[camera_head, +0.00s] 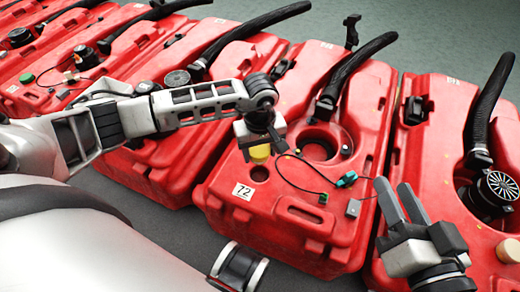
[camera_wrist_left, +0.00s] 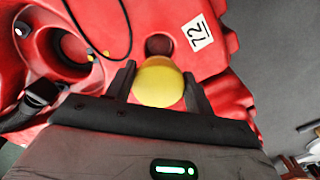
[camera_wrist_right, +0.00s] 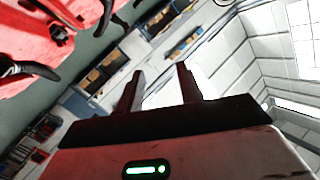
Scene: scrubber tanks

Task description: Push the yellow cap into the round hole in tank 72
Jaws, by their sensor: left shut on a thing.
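Tank 72 (camera_head: 225,211) is a red tank with a white "72" label, near the middle of the head view. My left gripper (camera_head: 260,150) is above it, pointing down, shut on the yellow cap (camera_head: 260,154). In the left wrist view the yellow cap (camera_wrist_left: 160,82) sits between the two fingers. The small round hole (camera_head: 259,173) lies just below the cap, next to the label; it also shows partly behind the cap in the left wrist view (camera_wrist_left: 159,45). The cap looks apart from the hole. My right gripper (camera_head: 402,203) is raised, with its fingers apart and empty.
A larger round opening (camera_head: 318,148) on tank 72 lies to the right of the small hole. A thin black cable with a teal connector (camera_head: 346,180) crosses the tank top. A black hose (camera_head: 350,70) rises behind. More red tanks stand on both sides.

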